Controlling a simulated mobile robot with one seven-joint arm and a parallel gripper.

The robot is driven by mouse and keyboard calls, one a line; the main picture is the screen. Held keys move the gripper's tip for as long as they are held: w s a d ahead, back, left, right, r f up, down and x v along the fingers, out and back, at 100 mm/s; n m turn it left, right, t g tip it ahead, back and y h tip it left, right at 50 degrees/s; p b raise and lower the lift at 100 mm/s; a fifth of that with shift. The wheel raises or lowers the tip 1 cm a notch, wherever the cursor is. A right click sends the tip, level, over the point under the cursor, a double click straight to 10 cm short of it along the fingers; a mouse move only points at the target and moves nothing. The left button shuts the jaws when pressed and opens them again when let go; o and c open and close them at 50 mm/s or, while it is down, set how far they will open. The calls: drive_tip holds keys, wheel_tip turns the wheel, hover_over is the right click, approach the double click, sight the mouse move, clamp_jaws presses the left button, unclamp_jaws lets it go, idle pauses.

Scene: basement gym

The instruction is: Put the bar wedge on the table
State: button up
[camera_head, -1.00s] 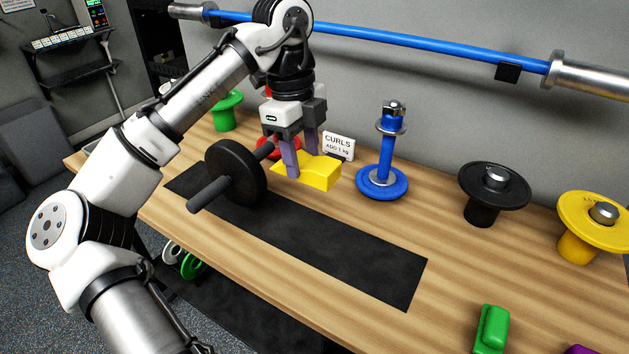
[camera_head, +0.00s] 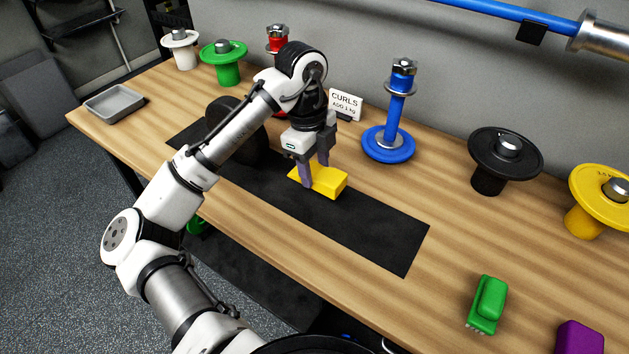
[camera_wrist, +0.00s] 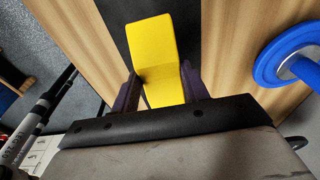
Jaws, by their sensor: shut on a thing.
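The bar wedge is a yellow block (camera_head: 330,182) at the middle of the table (camera_head: 455,215), low over or on the black mat (camera_head: 382,235); I cannot tell whether it touches. My gripper (camera_head: 315,172) points down and is shut on the wedge, with one finger on each side. In the wrist view the wedge (camera_wrist: 153,52) lies between the two dark fingers (camera_wrist: 160,92) and extends away over the mat. Part of the wedge is hidden by the fingers.
A dumbbell with black plates (camera_head: 238,130) stands left of my gripper, partly behind my arm. The mat's right part is clear.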

drive_tip(key=shift+f, duration=2.9)
drive_tip(key=o, duration=1.1)
drive_tip(key=shift+c, duration=0.2)
drive_tip(key=r, duration=0.8)
drive_tip(key=a+r+b, duration=0.1)
drive_tip(key=r, duration=0.3)
drive_tip(key=shift+w+a+r, duration=0.1)
drive_tip(key=shift+w+r, duration=0.05)
drive_tip(key=shift+w, duration=0.25)
